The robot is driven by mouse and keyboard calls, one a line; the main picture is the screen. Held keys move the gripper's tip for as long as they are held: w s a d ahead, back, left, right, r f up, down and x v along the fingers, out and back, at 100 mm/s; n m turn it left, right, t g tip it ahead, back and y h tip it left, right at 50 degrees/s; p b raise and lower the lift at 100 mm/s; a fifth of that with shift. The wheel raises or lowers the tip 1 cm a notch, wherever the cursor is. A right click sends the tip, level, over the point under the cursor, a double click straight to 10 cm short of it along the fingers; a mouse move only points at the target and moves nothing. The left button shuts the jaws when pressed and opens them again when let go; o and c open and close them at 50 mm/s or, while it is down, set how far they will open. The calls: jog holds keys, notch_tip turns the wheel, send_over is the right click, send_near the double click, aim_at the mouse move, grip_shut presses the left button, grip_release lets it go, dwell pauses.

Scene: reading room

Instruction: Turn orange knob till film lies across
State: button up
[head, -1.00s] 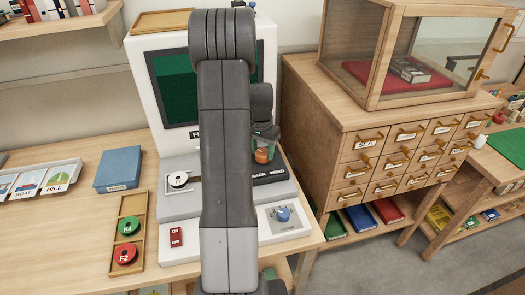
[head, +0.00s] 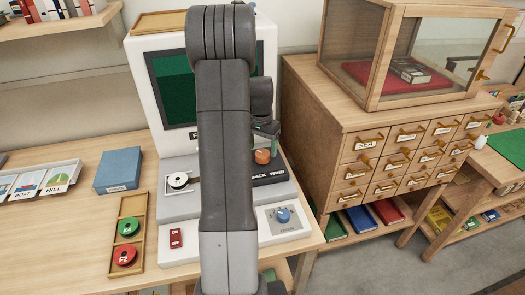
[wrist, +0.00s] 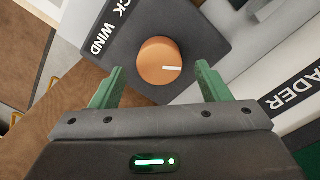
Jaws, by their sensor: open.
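The orange knob (head: 262,156) sits on a dark panel lettered "WIND" (head: 270,175) at the right of the white film reader (head: 150,150). In the wrist view the knob (wrist: 160,60) has a white mark pointing right. My gripper (wrist: 160,75) is open, its green fingers on either side of the knob's near edge with gaps, apparently not touching it. In the head view my gripper (head: 266,130) is just above and behind the knob. My arm hides the middle of the reader, so I cannot see whether film lies across.
A dark green screen (head: 175,90) stands behind. A blue dial (head: 283,215) and a red switch (head: 176,238) are on the reader's front. A wooden tray (head: 136,205) with green and red reels lies left. A drawer cabinet (head: 345,150) stands close at right.

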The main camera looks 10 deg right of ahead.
aim_at(262, 153)
notch_tip(262, 153, up, 12)
jog(key=shift+f+b, duration=0.15)
jog(key=shift+b, duration=0.2)
notch_tip(262, 153, down, 14)
jog(key=shift+p, duration=0.55)
dwell(0.4)
